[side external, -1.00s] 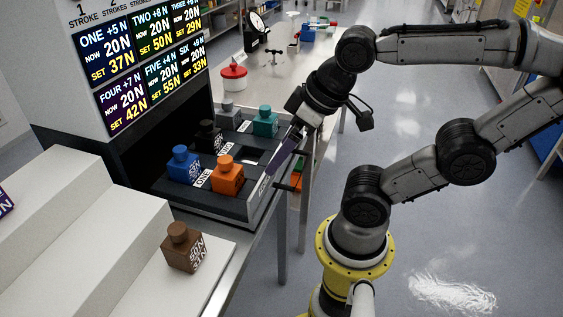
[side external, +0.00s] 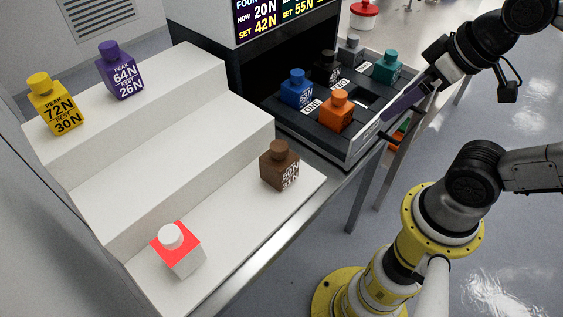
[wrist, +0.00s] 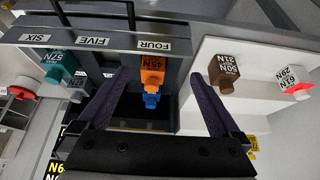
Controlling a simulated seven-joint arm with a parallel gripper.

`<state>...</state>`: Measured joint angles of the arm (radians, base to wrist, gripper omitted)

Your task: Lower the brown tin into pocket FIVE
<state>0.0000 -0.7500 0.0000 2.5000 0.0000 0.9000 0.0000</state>
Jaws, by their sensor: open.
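The brown tin (side external: 280,168) stands upright on the lowest white step, near its right end. It also shows in the wrist view (wrist: 223,68), to the right of the right finger. Pocket FIVE (side external: 368,91) appears as the dark empty gap between the orange tin (side external: 336,112) and the teal tin (side external: 387,68) in the black tray. Its FIVE label (wrist: 95,42) shows in the wrist view. My gripper (wrist: 152,84) is open and empty. In the side view, its purple finger (side external: 404,103) is by the tray's right edge, away from the brown tin.
The blue tin (side external: 297,89), black tin (side external: 327,68) and grey tin (side external: 351,50) stand in the tray's back row. A red-topped white tin (side external: 180,252) shares the lowest step. Yellow (side external: 55,106) and purple (side external: 121,72) tins stand on the top step. The middle step is clear.

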